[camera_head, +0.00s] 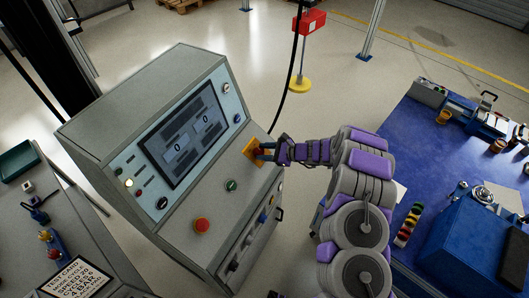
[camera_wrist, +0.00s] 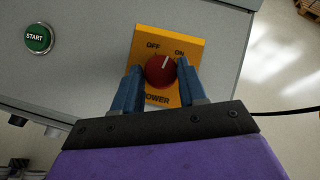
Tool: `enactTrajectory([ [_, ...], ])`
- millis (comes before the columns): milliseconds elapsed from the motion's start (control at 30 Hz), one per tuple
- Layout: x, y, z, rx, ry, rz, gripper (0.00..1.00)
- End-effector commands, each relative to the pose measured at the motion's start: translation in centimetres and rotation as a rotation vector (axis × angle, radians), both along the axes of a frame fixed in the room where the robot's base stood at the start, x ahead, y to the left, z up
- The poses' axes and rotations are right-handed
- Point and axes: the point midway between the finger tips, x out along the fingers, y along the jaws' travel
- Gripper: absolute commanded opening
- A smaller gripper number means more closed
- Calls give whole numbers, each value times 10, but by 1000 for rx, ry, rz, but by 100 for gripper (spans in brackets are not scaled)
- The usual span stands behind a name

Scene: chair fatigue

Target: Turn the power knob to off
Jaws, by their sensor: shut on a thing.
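The red power knob (camera_wrist: 159,70) sits on a yellow plate (camera_wrist: 142,42) marked OFF at upper left, ON at upper right and POWER below. Its white mark points up and slightly right, between the two words and nearer ON. My gripper (camera_wrist: 160,78) is shut on the knob, one blue finger on each side. In the head view my gripper (camera_head: 264,151) is at the yellow plate (camera_head: 250,148), on the right part of the grey console's (camera_head: 150,215) sloped panel. The fingers hide most of the knob there.
A green START button (camera_head: 231,185) and a red stop button (camera_head: 202,224) are on the same panel. A screen (camera_head: 185,135) stands above it. A blue workbench (camera_head: 400,125) with tools is at right. A black cable hangs behind the console.

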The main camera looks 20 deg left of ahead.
Motion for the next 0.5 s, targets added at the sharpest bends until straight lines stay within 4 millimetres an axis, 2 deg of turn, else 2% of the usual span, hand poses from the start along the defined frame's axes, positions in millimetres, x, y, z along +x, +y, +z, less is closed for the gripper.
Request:
enactTrajectory([
  [500,8,0,2,-46,-257,392,11],
])
